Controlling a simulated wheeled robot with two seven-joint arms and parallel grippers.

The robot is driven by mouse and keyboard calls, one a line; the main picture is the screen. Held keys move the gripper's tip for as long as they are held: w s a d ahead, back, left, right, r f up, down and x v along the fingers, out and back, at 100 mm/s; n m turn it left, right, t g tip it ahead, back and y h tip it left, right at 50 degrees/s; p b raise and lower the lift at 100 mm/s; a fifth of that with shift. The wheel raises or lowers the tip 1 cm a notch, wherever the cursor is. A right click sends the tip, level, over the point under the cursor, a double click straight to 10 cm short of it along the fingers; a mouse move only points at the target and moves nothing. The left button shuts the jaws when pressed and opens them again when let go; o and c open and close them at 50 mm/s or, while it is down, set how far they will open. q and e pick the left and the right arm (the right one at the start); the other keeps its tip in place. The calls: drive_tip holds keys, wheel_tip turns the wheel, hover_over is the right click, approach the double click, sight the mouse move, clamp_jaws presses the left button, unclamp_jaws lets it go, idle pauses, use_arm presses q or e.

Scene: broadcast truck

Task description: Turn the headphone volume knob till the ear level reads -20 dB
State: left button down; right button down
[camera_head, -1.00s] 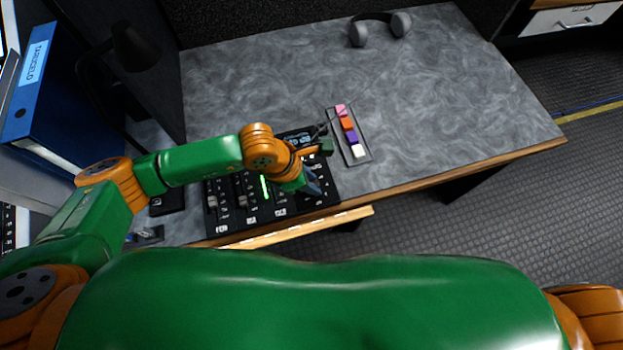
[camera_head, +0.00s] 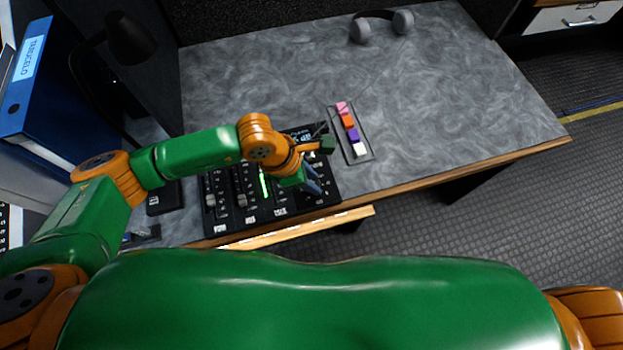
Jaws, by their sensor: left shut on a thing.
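A black mixer panel (camera_head: 228,204) with sliders, a lit green meter bar (camera_head: 263,184) and a small display (camera_head: 303,136) lies on the desk at its front left. My left gripper (camera_head: 315,180) is over the right part of the panel, with its fingers pointing down. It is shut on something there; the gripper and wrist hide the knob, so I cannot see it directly. The display is partly hidden by the wrist, and its text is too small to read for sure. Grey headphones (camera_head: 382,25) lie at the back of the desk. My right gripper is out of view.
A narrow tray (camera_head: 365,154) with several coloured blocks stands just right of the panel. A wooden rail (camera_head: 300,228) runs along the front. A blue binder (camera_head: 45,90) and a dark lamp (camera_head: 128,38) are at the left. The desk's right half (camera_head: 470,90) is clear.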

use_arm(q)
drive_tip(key=m+b, duration=0.1)
drive_tip(key=b, duration=0.1)
drive_tip(key=m+g+b, duration=0.1)
drive_tip(key=m+b, duration=0.1)
drive_tip(key=b, duration=0.1)
drive_tip(key=m+g+b, duration=0.1)
drive_tip(key=m+b, duration=0.1)
drive_tip(key=shift+w+f, duration=0.15)
drive_tip(key=shift+f, duration=0.15)
drive_tip(key=shift+r+m+g+b, duration=0.25)
drive_tip(key=shift+m+g+b, duration=0.25)
drive_tip(key=shift+m+b, duration=1.05)
drive_tip(key=c, duration=0.6)
unclamp_jaws()
drive_tip(key=shift+d+y, duration=0.1)
drive_tip(key=shift+y, duration=0.2)
drive_tip(key=shift+v, duration=3.65)
drive_tip(key=shift+f, duration=0.1)
